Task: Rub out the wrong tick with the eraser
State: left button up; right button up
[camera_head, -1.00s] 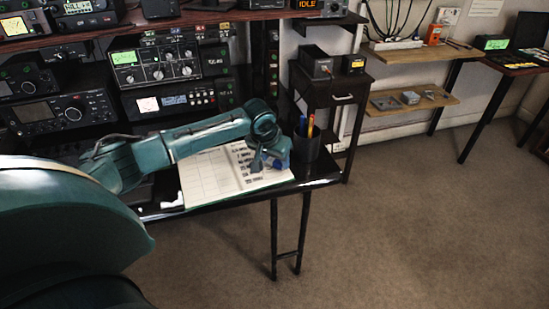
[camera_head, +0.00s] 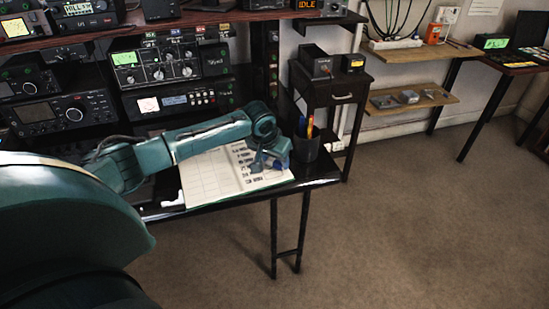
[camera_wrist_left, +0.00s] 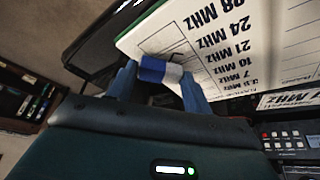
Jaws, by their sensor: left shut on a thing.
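My left gripper (camera_head: 268,158) is low over the right part of an open white log sheet (camera_head: 208,180) on the black desk. In the left wrist view, its two blue fingers (camera_wrist_left: 158,78) are shut on a blue and white eraser (camera_wrist_left: 160,70). The eraser is at the sheet's edge area, over or against the paper; I cannot tell if it touches. The sheet (camera_wrist_left: 235,48) shows printed MHz rows with ruled boxes. My right gripper is not in view.
A dark pen cup (camera_head: 307,146) with pens stands close to the right of my left gripper, near the desk's right end. A small black cabinet (camera_head: 338,95) is beyond the cup. Open floor lies in front and to the right.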

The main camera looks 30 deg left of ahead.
pick_arm(q)
jog(key=shift+f, duration=0.5)
dwell(0.8)
